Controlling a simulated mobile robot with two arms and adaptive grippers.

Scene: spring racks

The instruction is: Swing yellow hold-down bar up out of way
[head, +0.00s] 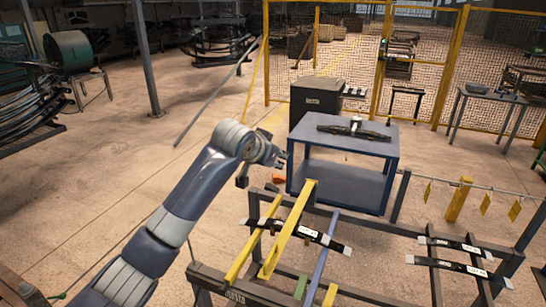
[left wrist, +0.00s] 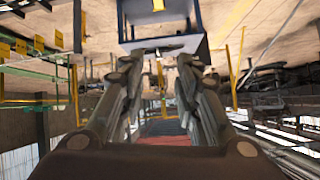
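Two long yellow bars slope across the near rack (head: 217,278): a thicker yellow bar (head: 289,230) and a thinner yellow bar (head: 254,238) to its left. I cannot tell for certain which is the hold-down bar. A black leaf spring (head: 327,240) with white labels lies crosswise at the bars. My left gripper (head: 262,172) is above and beyond the far left part of the rack, apart from both bars. In the left wrist view, the left gripper's fingers (left wrist: 161,75) are spread with nothing between them. My right gripper is not in view.
A blue table (head: 343,185) bearing a dark spring stands behind the rack, close to the gripper. A blue bar (head: 321,258) lies right of the yellow bars. More labelled springs (head: 450,265) rest at right. Open floor (head: 130,150) lies left.

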